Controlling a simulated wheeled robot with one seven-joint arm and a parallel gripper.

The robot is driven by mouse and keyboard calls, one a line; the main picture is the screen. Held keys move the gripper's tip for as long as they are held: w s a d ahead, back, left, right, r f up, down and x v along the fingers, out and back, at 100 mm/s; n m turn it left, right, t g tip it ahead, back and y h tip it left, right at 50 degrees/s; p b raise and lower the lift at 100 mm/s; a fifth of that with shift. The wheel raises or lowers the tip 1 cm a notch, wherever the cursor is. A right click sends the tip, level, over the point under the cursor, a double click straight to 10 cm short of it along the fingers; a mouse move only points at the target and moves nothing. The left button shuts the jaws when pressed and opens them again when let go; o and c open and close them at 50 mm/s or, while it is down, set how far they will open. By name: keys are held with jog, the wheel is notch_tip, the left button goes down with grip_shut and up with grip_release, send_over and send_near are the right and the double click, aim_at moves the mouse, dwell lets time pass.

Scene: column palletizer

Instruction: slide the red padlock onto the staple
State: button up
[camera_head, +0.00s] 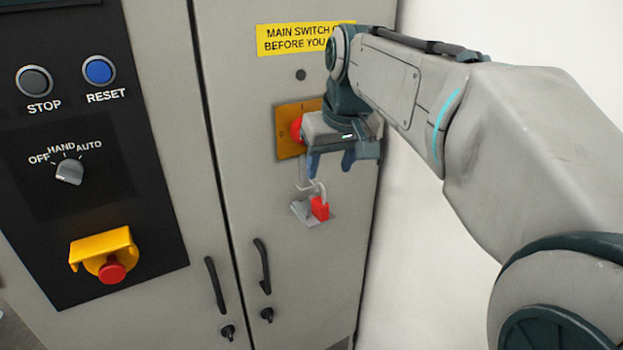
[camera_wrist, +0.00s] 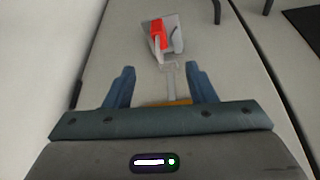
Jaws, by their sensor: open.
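The red padlock (camera_head: 320,208) with its pale shackle hangs at a small grey plate (camera_head: 300,212) on the cabinet door, below the yellow switch plate. In the wrist view the padlock (camera_wrist: 158,34) lies in front of the grey plate (camera_wrist: 176,30), beyond the fingertips. A thin pale staple (camera_wrist: 169,68) shows between and just past the fingers; in the head view it (camera_head: 304,184) shows faintly above the padlock. I cannot tell whether the shackle goes around any part. My gripper (camera_head: 330,172) is open and empty, above the padlock. The wrist view shows both blue fingers (camera_wrist: 160,72) apart.
My gripper partly covers the yellow plate (camera_head: 287,145) and its red switch knob (camera_head: 297,129). Black door handles (camera_head: 262,266) sit lower left of the padlock. A control panel (camera_head: 150,215) is at left. The door below the padlock is clear.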

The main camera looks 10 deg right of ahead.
aim_at(323, 192)
jog(key=x, duration=1.1)
jog(key=shift+f, duration=0.3)
grip_shut()
